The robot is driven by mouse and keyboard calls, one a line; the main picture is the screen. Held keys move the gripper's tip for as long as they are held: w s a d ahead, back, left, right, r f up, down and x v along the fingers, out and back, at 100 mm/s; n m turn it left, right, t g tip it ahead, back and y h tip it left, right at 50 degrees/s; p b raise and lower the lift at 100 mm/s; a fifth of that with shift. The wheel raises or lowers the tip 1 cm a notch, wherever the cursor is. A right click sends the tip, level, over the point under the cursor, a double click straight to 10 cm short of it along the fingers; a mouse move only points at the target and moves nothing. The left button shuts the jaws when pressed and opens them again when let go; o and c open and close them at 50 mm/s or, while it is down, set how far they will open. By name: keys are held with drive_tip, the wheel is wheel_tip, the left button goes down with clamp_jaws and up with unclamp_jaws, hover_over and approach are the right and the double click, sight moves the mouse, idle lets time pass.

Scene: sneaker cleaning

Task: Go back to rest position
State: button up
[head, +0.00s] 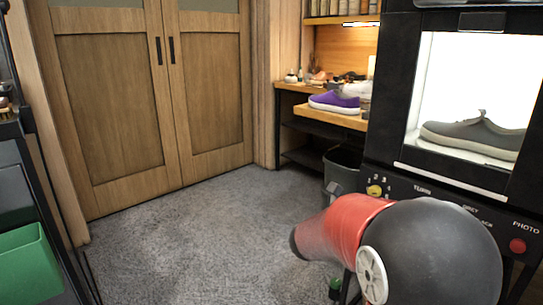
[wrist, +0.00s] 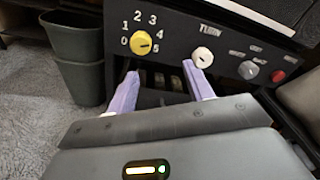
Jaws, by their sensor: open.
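My gripper (wrist: 163,92) is open in the wrist view, with two pale purple fingers apart and nothing between them. It is in front of the black control panel (wrist: 225,45), just below a yellow dial (wrist: 141,43) and a white knob (wrist: 202,57). I cannot tell whether the fingertips touch the panel. In the head view my red and black arm fills the lower right and hides the gripper. The yellow dial also shows there (head: 375,190).
A lit booth (head: 470,95) holds a grey shoe (head: 475,135). A purple shoe (head: 335,102) sits on a wooden desk (head: 330,115). A dark bin (wrist: 80,75) stands left of the panel. Wooden doors (head: 110,100) close the back. Grey carpet (head: 190,240) is clear; a green bin (head: 28,265) is at left.

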drive_tip(key=s+m+g+y+p, duration=0.1)
drive_tip(key=s+m+g+y, duration=0.45)
drive_tip(key=s+m, duration=1.1)
drive_tip(key=s+a+f+m+t+y+p, duration=0.1)
drive_tip(key=s+a+m+y, duration=0.7)
drive_tip(key=s+a+m, duration=0.3)
drive_tip(key=shift+s+a+f+m+y, duration=0.2)
drive_tip(key=shift+s+a+m+y, duration=0.15)
drive_tip(key=shift+a+m, duration=0.95)
drive_tip(key=shift+d+t, duration=0.15)
drive_tip(key=shift+t, duration=0.1)
